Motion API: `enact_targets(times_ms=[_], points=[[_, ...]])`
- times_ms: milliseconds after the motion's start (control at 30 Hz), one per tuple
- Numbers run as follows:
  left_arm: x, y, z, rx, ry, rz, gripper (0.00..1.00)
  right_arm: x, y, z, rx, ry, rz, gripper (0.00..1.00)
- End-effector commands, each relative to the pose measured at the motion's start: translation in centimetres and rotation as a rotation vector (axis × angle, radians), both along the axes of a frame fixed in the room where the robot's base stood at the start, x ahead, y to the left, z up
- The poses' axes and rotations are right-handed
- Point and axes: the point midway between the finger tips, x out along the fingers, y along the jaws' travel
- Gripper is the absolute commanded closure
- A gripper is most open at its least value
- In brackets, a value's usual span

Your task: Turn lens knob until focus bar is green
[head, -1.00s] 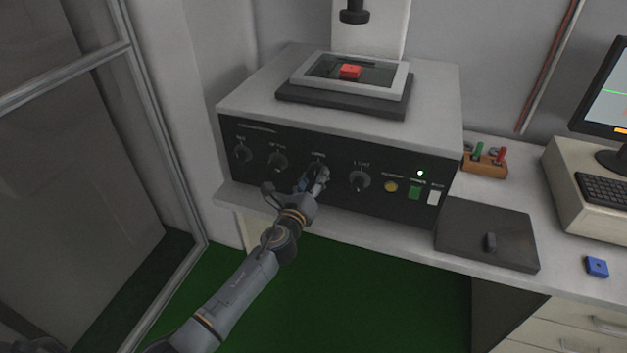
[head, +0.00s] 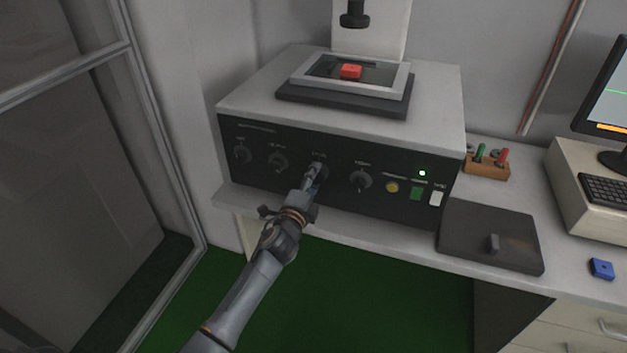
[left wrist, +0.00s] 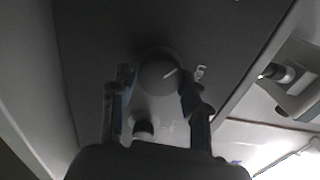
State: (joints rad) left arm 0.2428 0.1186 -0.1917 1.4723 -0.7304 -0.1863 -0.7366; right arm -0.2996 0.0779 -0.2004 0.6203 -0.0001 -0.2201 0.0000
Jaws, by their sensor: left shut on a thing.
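The lens knob (left wrist: 158,74) is a round dark knob with a white pointer line on the front panel of the machine (head: 340,120). In the left wrist view my left gripper (left wrist: 157,82) has one finger on each side of this knob and is shut on it. In the head view my left gripper (head: 313,178) reaches the third knob from the left and mostly hides it. The monitor (head: 612,95) is cut off by the right edge; a green line and an orange bar show on its screen. My right gripper is not in view.
Other knobs (head: 242,155) flank the lens knob, with yellow, green and white buttons (head: 436,199) to the right. A red block (head: 350,71) lies on the stage under the black lens tube (head: 354,15). A dark plate (head: 487,238) and blue block (head: 601,269) are on the bench.

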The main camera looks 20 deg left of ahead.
Motion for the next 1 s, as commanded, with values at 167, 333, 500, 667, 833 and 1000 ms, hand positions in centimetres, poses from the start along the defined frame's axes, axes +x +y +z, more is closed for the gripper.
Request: enact_targets(times_ms=[167, 333, 500, 667, 833, 1000], points=[[-0.02, 0.00, -0.09, -0.138, 0.006, 0.000, 0.85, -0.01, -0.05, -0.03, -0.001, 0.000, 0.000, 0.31], [-0.01, 0.04, -0.11, -0.236, 0.009, 0.001, 0.85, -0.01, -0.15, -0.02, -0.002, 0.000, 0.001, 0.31], [-0.01, 0.01, -0.13, -0.300, 0.012, 0.001, 0.85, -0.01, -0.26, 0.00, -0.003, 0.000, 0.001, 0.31], [-0.01, 0.01, -0.15, -0.330, 0.013, 0.001, 0.85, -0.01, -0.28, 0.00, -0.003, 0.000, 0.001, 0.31], [-0.02, 0.02, -0.16, -0.340, 0.014, 0.001, 0.85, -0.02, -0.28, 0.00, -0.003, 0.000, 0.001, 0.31], [-0.02, 0.02, -0.17, -0.340, 0.014, 0.001, 0.85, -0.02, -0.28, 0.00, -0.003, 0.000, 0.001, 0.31]])
